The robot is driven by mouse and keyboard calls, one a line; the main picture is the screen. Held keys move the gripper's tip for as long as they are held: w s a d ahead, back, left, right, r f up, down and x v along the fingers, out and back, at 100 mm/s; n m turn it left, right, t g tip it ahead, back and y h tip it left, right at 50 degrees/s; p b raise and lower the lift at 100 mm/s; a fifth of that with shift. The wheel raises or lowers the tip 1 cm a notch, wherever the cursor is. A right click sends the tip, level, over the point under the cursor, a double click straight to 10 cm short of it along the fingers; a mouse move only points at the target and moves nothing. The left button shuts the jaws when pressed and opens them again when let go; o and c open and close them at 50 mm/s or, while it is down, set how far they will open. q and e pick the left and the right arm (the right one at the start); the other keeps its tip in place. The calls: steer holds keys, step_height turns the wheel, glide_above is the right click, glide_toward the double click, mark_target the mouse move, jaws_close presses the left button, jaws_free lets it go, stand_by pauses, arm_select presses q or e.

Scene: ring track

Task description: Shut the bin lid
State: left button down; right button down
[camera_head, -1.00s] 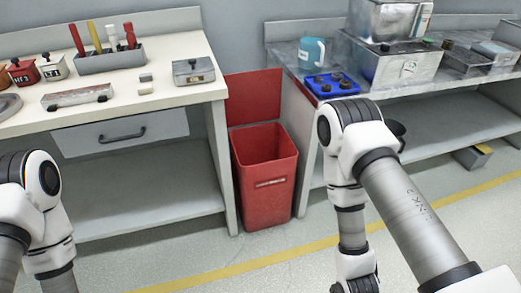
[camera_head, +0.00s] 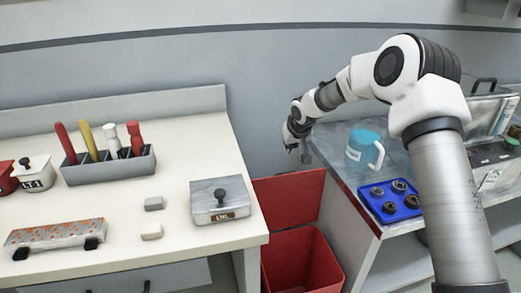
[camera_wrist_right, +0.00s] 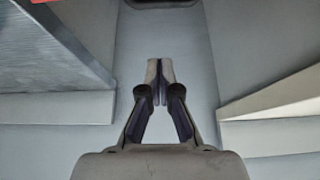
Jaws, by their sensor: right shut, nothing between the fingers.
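The red bin (camera_head: 325,262) stands on the floor in the gap between the two benches, cut off by the bottom edge of the head view. Its red lid (camera_head: 290,200) is open, standing up at the back of the bin near the wall. My right gripper (camera_head: 305,155) is by the wall, just above the lid's top edge in the picture; whether it touches the lid I cannot tell. In the right wrist view its fingers (camera_wrist_right: 160,75) are shut and empty. My left gripper is out of view.
The left bench (camera_head: 120,215) holds a grey lidded box (camera_head: 220,200) near the gap. The grey wall is close behind the gripper.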

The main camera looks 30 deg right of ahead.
step_height(320, 180, down, 8)
steer(key=w+b, duration=0.1)
steer(key=shift+d, duration=0.3)
stand_by(0.4)
steer(key=shift+b, duration=0.3)
